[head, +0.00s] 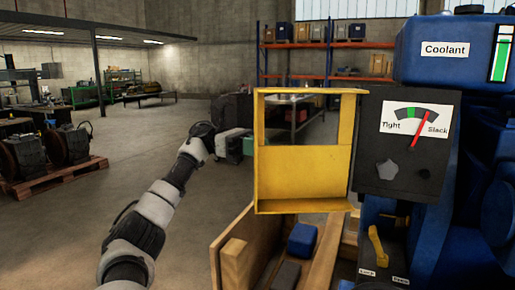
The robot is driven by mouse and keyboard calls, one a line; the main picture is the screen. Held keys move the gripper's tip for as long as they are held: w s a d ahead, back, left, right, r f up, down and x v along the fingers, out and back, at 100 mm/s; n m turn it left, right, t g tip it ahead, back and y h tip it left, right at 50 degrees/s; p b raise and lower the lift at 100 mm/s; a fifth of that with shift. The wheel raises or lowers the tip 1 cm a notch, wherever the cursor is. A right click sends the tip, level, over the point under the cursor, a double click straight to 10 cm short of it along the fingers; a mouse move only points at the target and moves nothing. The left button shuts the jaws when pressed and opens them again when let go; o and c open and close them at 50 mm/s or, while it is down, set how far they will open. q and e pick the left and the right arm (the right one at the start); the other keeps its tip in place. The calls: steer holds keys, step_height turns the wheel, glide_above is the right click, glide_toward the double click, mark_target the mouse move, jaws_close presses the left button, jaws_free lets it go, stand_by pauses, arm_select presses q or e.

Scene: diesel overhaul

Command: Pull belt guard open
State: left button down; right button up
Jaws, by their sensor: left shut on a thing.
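The yellow belt guard (300,173) stands upright right of centre in the head view, a frame with an open upper window and a solid lower panel. It stands out to the left of the dark gauge box (405,165), beside the blue engine (450,50). My left arm reaches up from the bottom left. My left gripper (207,130) is at the guard's left side and is shut on the belt guard, though its fingertips and the exact grip are hard to make out. My right gripper is not in view.
The gauge needle points to the Slack side. A small yellow lever (378,246) sits below the gauge. A wooden crate (240,228) with a blue block (302,240) lies under the guard. Open floor extends left, with a loaded pallet (55,178) further off.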

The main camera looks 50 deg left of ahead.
arm_select(q)
steer(key=shift+w, duration=0.15)
steer(key=c, duration=1.1)
jaws_free()
steer(key=shift+d, duration=0.1)
steer(key=shift+c, duration=0.2)
